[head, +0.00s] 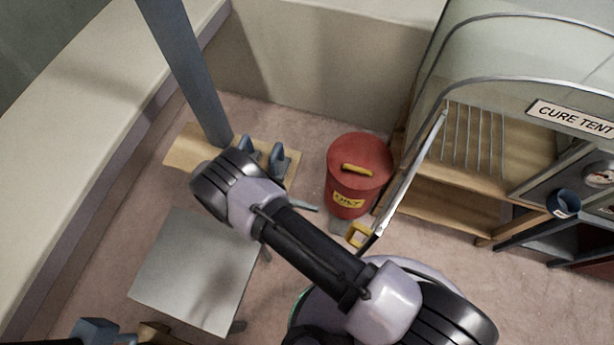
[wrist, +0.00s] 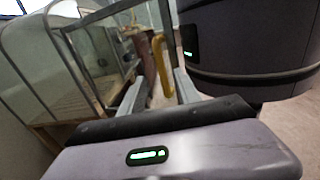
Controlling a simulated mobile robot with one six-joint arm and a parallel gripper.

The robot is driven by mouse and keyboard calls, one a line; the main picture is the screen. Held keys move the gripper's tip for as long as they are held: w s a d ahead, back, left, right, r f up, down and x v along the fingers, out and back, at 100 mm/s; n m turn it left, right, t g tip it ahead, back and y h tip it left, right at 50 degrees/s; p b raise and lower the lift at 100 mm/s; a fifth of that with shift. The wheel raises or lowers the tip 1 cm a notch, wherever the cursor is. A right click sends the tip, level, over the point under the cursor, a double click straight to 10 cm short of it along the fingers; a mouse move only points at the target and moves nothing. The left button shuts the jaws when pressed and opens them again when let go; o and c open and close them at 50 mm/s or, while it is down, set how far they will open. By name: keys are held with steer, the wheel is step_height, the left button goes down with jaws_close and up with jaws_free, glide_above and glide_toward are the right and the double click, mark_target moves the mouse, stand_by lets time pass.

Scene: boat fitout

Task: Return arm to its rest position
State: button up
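My arm crosses the head view from the lower right to a bend at the upper left; its links cover most of my gripper there. In the wrist view the two grey fingers of my gripper (wrist: 160,87) are apart, with nothing seen clamped between them. A yellow handle (wrist: 157,66) shows in the gap, beyond or near the fingertips; I cannot tell if they touch it. A yellow handle (head: 357,235) also shows in the head view, at the low end of the tent's slanted grey frame.
A red bin (head: 358,177) with a yellow lid grip stands beside the cure tent (head: 520,60), whose wooden rack (head: 480,150) is on the right. A grey table (head: 190,270) is below my arm's bend. A grey post (head: 188,75) rises behind. Pale walls bound the floor.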

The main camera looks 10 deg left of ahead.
steer(key=w+d+r+m+g+y, duration=0.1)
steer(key=w+d+r+m+y, duration=0.15)
steer(key=r, duration=0.45)
steer(key=w+d+r+m+g+y, duration=0.2)
steer(key=d+r+m+y, duration=0.15)
steer(key=r, duration=0.35)
steer(key=w+d+r+m+g+y, duration=0.1)
steer(key=w+d+r+m+y, duration=0.2)
steer(key=r, duration=0.4)
steer(key=s+d+r+m+t+y, duration=0.3)
steer(key=r+m+t+y, duration=0.2)
steer(key=r+m, duration=0.1)
steer(key=s+d+r+m+t+y, duration=0.4)
steer(key=r+m+t+y, duration=0.2)
steer(key=shift+r+m, duration=0.3)
steer(key=shift+s+d, duration=0.1)
